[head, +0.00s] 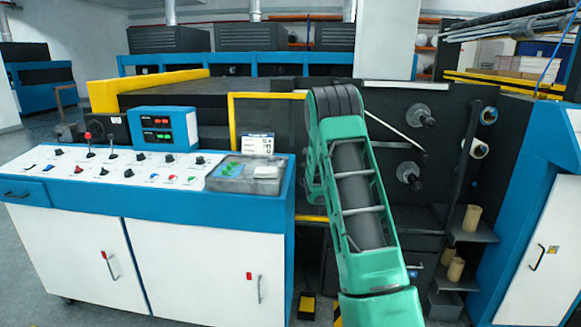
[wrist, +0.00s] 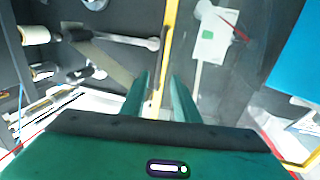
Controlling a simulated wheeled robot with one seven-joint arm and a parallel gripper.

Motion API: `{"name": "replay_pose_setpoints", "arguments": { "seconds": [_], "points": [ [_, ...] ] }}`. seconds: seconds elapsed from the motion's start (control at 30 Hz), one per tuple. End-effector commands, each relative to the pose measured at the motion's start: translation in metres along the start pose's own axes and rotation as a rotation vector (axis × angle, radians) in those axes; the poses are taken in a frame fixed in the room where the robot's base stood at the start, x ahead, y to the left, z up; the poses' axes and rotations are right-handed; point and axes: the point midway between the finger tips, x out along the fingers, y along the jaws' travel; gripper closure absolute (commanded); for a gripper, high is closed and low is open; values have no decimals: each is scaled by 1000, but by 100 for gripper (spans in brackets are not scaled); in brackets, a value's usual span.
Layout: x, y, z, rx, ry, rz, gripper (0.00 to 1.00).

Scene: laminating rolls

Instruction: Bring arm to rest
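My arm (head: 362,190) is green with dark grey joints. In the head view it rises from the bottom, right of centre, to a bend in front of the dark machine. Its far part folds down behind the near link, so the gripper is hidden there. In the wrist view my gripper (wrist: 160,92) shows two green fingers, apart from each other. I see nothing held between them. A yellow bar shows in the background behind the gap.
A blue and white control cabinet (head: 185,255) stands left of my arm, with a grey tray (head: 262,187) on top. The dark machine (head: 285,125) lies behind my arm. Shelves with tan rolls (head: 471,218) and a blue and white cabinet (head: 530,230) stand at the right.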

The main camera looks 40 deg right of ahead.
Motion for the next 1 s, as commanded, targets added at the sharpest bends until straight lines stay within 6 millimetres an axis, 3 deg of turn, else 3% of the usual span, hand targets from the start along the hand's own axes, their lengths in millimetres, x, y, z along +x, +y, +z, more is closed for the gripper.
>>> {"name": "replay_pose_setpoints", "arguments": {
  "seconds": [0.27,0.47,0.77,1.0],
  "points": [
    [-2,2,-2,1,-10,7,72],
    [-28,19,-20,5,-128,74,72],
    [-123,49,-28,-6,-467,152,72],
    [-228,64,-20,-39,-765,125,72]
  ]
}}
